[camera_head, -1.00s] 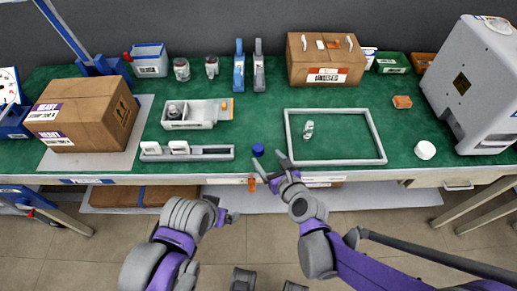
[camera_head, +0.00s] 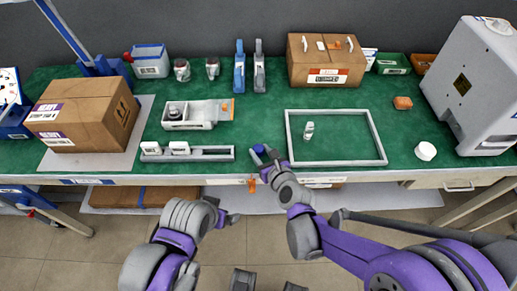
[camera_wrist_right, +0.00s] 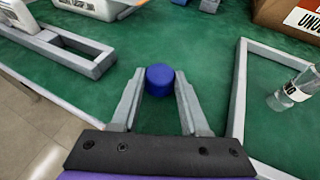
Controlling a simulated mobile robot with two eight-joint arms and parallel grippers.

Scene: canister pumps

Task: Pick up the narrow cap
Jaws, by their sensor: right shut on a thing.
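The narrow cap is a small blue cylinder (camera_head: 259,148) near the front edge of the green bench, left of the grey frame. In the right wrist view the blue cap (camera_wrist_right: 160,78) is upright between the fingertips. My right gripper (camera_head: 264,155) is shut on the cap, with a finger on each side; whether the cap is clear of the mat is hard to tell. My left gripper (camera_head: 230,218) is in front of the bench, away from the cap; its jaw opening cannot be made out.
A grey rectangular frame (camera_head: 380,138) with a small clear bottle (camera_head: 309,131) inside lies to the right. A grey slotted rail (camera_head: 212,154) lies to the left. A white round lid (camera_head: 426,151) is further right.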

